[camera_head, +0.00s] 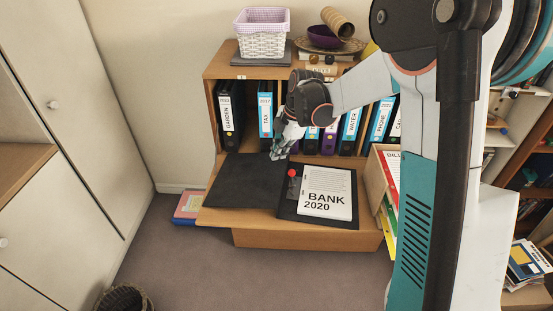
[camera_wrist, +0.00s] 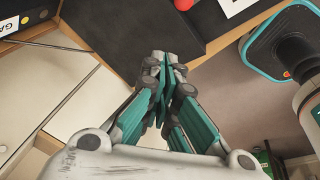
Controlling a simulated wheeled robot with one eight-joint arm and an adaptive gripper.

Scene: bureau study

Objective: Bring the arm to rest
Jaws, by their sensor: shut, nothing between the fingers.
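My gripper (camera_head: 279,152) hangs above the bureau's fold-down desk, in front of the row of binders. In the wrist view my gripper (camera_wrist: 163,62) has its fingers together, with nothing between them. My arm hides part of the shelf.
Upright binders, such as GARDEN (camera_head: 229,115) and TAX (camera_head: 265,110), stand in the bureau (camera_head: 214,72). A white basket (camera_head: 262,34) and a purple bowl (camera_head: 323,37) are on top. A wooden file holder (camera_head: 376,180) stands at the desk's right. Carpet (camera_head: 200,265) is clear in front.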

